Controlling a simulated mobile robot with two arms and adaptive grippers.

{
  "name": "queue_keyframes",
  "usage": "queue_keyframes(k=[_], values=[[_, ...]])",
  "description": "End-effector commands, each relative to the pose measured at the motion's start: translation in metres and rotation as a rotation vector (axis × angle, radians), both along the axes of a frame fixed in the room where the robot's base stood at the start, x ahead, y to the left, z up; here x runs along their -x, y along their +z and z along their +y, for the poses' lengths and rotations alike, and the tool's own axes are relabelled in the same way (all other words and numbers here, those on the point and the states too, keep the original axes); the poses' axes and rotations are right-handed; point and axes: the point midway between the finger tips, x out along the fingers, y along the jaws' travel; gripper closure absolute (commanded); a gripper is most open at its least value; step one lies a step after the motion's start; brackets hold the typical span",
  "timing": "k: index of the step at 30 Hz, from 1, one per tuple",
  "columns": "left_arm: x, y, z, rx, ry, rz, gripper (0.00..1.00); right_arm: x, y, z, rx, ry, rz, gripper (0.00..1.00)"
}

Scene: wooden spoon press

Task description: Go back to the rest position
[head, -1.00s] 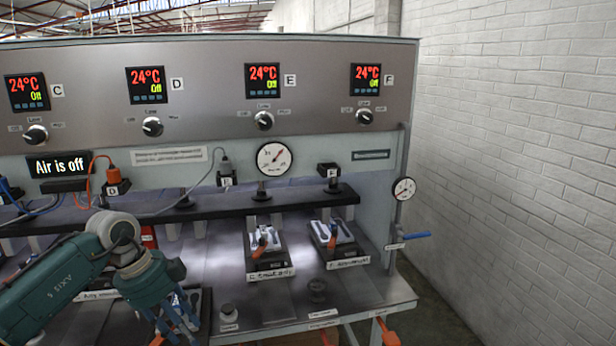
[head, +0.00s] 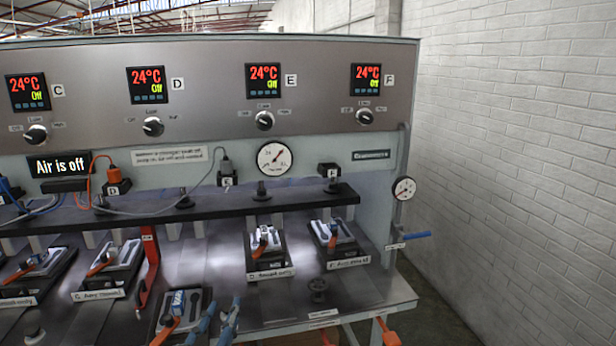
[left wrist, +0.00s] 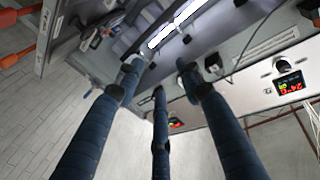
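My left gripper (head: 217,318) shows only as blue fingertips at the bottom edge of the head view, in front of the press bench. In the left wrist view its long dark-blue fingers (left wrist: 159,72) are spread apart with nothing held between them. The rest of the left arm is out of the head view. My right gripper is in neither view. The bench's press stations stand behind the fingers, among them the E mould (head: 265,243) and the F mould (head: 333,237), each with an orange handle. The dark mould with an orange handle (head: 165,330) lies just left of the fingertips.
The black bar (head: 225,205) runs above the moulds. A red upright bracket (head: 149,262) stands left of centre. A gauge (head: 404,189) and blue-handled valve (head: 416,235) are at the right end. A brick wall (head: 510,150) is at right.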

Motion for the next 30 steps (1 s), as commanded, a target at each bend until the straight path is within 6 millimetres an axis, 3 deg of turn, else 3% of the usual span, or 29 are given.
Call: queue_keyframes(k=[1, 3, 6, 9, 15, 25, 30], values=[[0.017, -0.032, 0.015, 0.018, 0.055, 0.114, 0.62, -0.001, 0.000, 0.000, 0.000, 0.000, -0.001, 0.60], [0.045, -0.076, 0.032, 0.025, 0.116, 0.278, 0.62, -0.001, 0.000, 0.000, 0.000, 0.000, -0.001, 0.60], [0.094, -0.131, 0.046, 0.028, 0.165, 0.507, 0.62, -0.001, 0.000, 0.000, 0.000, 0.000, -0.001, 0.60], [0.141, -0.170, 0.051, 0.022, 0.178, 0.693, 0.62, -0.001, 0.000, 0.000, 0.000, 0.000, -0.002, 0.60], [0.215, -0.212, 0.049, 0.012, 0.156, 0.949, 0.62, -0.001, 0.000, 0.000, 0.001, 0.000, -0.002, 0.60], [0.313, -0.239, 0.039, 0.001, 0.077, 1.244, 0.62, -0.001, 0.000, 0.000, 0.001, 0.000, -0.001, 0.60], [0.302, -0.287, 0.037, -0.004, 0.076, 1.262, 0.62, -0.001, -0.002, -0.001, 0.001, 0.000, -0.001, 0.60]])
